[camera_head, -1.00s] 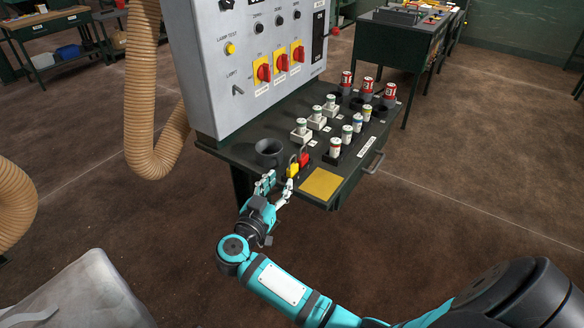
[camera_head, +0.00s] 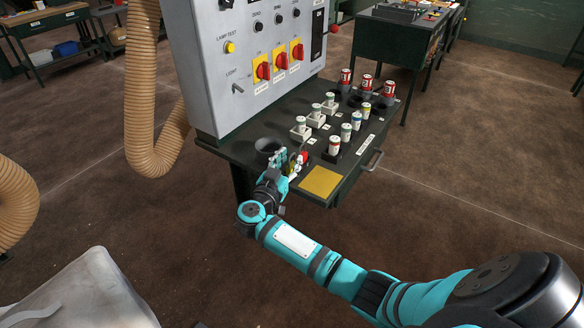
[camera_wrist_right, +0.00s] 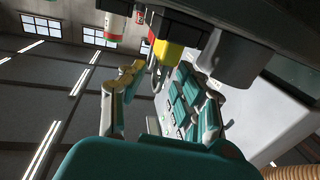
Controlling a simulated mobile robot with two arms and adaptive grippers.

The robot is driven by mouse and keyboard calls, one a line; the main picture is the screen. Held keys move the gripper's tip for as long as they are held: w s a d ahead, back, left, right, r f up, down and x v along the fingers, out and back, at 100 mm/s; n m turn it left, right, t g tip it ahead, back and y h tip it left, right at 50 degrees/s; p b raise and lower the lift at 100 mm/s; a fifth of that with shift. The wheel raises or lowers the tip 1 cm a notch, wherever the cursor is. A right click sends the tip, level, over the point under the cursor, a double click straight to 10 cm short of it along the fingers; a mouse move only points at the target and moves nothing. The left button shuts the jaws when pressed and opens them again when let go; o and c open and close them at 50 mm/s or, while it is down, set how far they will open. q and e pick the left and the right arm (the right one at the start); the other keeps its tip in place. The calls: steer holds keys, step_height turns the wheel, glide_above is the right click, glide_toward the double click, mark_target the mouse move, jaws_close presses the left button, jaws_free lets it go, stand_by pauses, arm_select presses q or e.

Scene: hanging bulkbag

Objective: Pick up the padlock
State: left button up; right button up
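A yellow padlock, mostly hidden by my fingers in the head view, shows in the right wrist view (camera_wrist_right: 168,52) with its metal shackle toward me. A red padlock (camera_head: 304,158) is right beside it at the near edge of the dark panel shelf. My right gripper (camera_head: 288,165) is at the shelf's front left corner. In the right wrist view, my right gripper (camera_wrist_right: 163,95) has its fingers apart, one on each side of the yellow padlock's shackle; I cannot tell whether they touch it. My left gripper is in neither view.
A black cup (camera_head: 267,146) stands just left of my right fingers. A yellow plate (camera_head: 321,182) lies to the right. Several cylindrical fuses (camera_head: 335,145) stand farther back on the shelf. The grey control panel (camera_head: 215,80) rises behind. A tan hose (camera_head: 142,90) hangs at left.

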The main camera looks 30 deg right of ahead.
jaws_close()
steer(key=shift+f, duration=0.1)
stand_by(0.6)
steer(key=shift+r, duration=0.25)
step_height(320, 180, up, 3)
steer(key=shift+s+d+r, duration=0.1)
steer(key=shift+d+r, duration=0.05)
steer(key=shift+r, duration=0.05)
steer(key=s+a+r, duration=0.1)
steer(key=s+a, duration=0.7)
steer(key=s, duration=0.5)
steer(key=shift+s+a+r+b, duration=0.15)
steer(key=shift+s+a+b, duration=0.1)
steer(key=shift+s+b, duration=0.05)
